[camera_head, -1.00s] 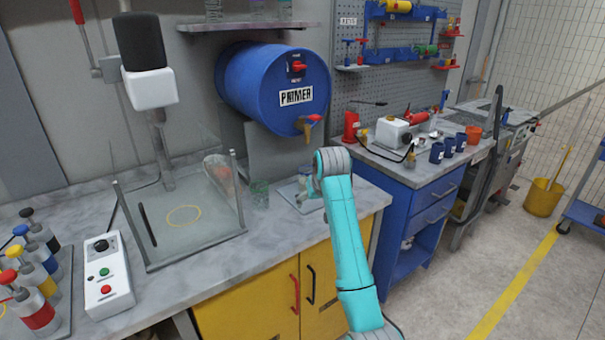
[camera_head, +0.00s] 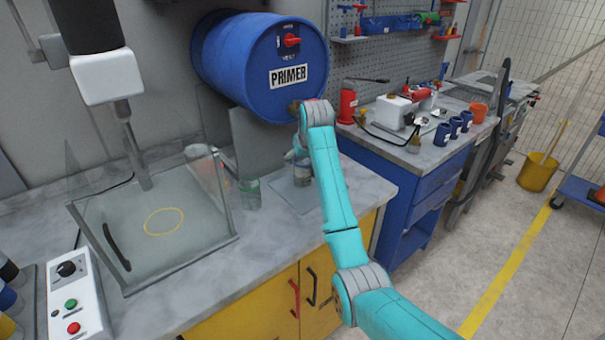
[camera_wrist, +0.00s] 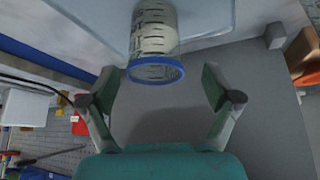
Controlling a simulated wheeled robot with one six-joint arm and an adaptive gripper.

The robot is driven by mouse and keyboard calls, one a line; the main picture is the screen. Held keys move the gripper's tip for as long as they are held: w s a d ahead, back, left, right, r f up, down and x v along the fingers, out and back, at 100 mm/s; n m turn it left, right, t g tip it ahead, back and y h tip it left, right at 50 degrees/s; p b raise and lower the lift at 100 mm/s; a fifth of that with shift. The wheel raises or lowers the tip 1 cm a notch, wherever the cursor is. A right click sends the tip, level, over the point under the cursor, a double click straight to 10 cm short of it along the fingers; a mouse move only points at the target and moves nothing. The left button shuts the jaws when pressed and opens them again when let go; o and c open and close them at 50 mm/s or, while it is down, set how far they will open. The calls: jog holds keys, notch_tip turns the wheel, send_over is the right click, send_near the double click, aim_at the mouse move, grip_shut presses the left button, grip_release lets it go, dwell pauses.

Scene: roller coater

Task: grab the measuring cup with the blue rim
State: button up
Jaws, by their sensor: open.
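The measuring cup with the blue rim (camera_wrist: 157,71) is clear, with dark graduation marks. In the wrist view it stands at the top middle, its rim toward me. My gripper (camera_wrist: 158,82) is open, with one finger on each side of the rim and visible gaps to both. In the head view the cup (camera_head: 302,174) shows only in part, on a pale tray (camera_head: 287,199) below the drum. There my arm hides most of the gripper and part of the cup.
A blue PRIMER drum (camera_head: 262,65) hangs close above the tray. Another clear cup (camera_head: 249,194) stands just left of the tray. A glass-sided box (camera_head: 190,262) with a yellow ring is further left. A blue cabinet (camera_head: 415,205) stands to the right.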

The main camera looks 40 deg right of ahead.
jog(key=shift+s+x, duration=0.2)
jog(key=shift+x, duration=1.15)
jog(key=shift+s+x, duration=0.2)
jog(key=shift+x, duration=1.2)
jog(key=shift+d+f, duration=0.1)
jog(key=shift+d, duration=0.05)
jog(key=c, duration=1.5)
jog(key=shift+o, duration=0.2)
